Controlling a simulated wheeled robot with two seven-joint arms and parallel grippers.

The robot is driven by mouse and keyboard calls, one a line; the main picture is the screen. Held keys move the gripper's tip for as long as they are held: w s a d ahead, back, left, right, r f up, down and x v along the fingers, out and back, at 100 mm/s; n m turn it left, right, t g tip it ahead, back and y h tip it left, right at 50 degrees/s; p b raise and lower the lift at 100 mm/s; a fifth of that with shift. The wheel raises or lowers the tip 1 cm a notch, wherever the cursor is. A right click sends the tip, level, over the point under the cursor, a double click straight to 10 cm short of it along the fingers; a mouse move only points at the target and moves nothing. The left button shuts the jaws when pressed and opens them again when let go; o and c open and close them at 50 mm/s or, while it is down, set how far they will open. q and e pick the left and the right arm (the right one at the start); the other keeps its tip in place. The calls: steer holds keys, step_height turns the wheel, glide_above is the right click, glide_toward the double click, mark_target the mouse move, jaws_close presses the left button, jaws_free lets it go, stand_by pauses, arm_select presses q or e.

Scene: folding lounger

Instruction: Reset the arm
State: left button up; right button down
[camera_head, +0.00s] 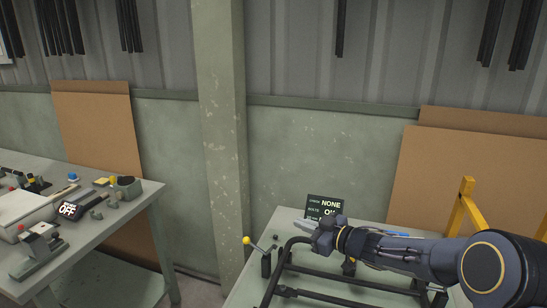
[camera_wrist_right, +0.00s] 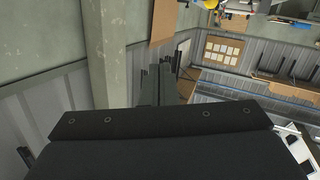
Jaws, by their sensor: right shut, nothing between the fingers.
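My right arm comes in from the right in the head view, and its gripper (camera_head: 304,226) points left above the table. The fingers look closed together with nothing held. In the right wrist view the gripper's fingers (camera_wrist_right: 164,78) stand up beyond the dark wrist housing, close together. Below the gripper in the head view is a black tubular frame (camera_head: 310,293), probably the folding lounger; the arm hides part of it. A lever with a yellow knob (camera_head: 246,240) stands at the frame's left end, apart from the gripper. My left gripper is not in view.
A small black sign (camera_head: 322,206) reading "NONE" stands behind the gripper, partly covered. A yellow upright frame (camera_head: 463,204) stands at the right by my arm. A workbench (camera_head: 118,228) with tools is at left. A pillar (camera_head: 222,130) rises between; the space above the tables is clear.

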steer(key=s+d+r+m+t+h, duration=0.3)
steer(key=d+r+m+h, duration=0.25)
steer(key=d, duration=0.45)
steer(key=s+d+r+m+h, duration=0.2)
steer(key=s+d+m+h, duration=0.25)
steer(key=s+d, duration=0.35)
steer(key=s+a+f+m+g, duration=0.1)
steer(key=s+a+f+g, duration=0.2)
steer(key=s, duration=1.2)
steer(key=s+a+f+m+g+y, duration=0.1)
steer(key=s+f+g, duration=0.4)
steer(key=s, duration=1)
step_height(320, 180, down, 2)
steer(key=shift+s+a+f+m, duration=0.1)
steer(key=shift+s+a+m, duration=0.2)
steer(key=shift+a+m, duration=0.55)
